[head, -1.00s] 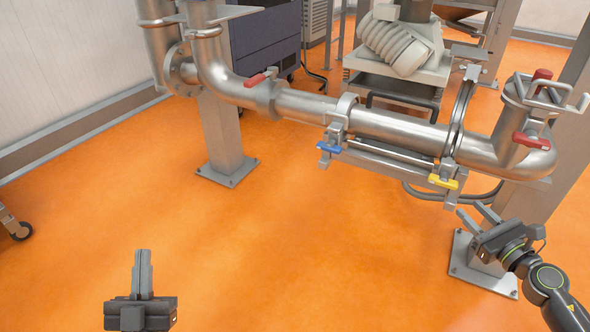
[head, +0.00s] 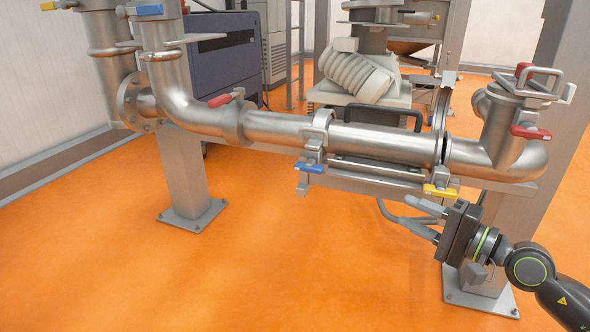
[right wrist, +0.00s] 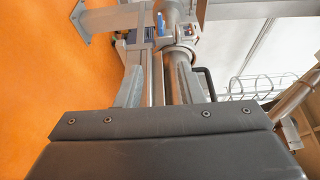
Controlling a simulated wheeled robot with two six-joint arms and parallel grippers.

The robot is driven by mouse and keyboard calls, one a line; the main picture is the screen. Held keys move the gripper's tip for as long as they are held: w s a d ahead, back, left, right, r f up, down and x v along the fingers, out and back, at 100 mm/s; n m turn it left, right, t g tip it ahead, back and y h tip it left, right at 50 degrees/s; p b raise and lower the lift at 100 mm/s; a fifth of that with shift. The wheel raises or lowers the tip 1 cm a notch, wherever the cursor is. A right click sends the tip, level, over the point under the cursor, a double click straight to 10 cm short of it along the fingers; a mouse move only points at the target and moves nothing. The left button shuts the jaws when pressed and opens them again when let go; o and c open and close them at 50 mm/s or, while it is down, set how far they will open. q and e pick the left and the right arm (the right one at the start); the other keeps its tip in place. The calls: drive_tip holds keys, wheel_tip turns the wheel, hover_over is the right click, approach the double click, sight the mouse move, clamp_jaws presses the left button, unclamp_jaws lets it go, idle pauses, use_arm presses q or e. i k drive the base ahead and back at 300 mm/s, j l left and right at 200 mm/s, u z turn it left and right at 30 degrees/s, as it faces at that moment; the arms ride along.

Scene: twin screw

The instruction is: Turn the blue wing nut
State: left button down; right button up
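The blue wing nut (head: 309,168) is on the clamp below the middle of the horizontal steel pipe (head: 385,143) in the head view. A small blue part that looks like it shows beyond the fingers in the right wrist view (right wrist: 160,27). My right gripper (head: 407,210) is open and empty, to the right of and lower than the blue wing nut in the picture, just below the yellow wing nut (head: 440,191). Its two spread fingers also show in the right wrist view (right wrist: 159,75). They point along the pipework, apart from the blue nut. My left gripper is out of view.
Red handles sit on the pipe's left bend (head: 220,101) and right end (head: 530,132). Another blue handle (head: 149,10) is at the top left. Steel posts (head: 185,180) stand on the floor. The orange floor (head: 260,270) in front is clear.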

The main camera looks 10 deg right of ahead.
sight(311, 166)
drive_tip(key=i+j, duration=0.65)
drive_tip(key=i, duration=0.15)
drive_tip(key=j+u, duration=0.05)
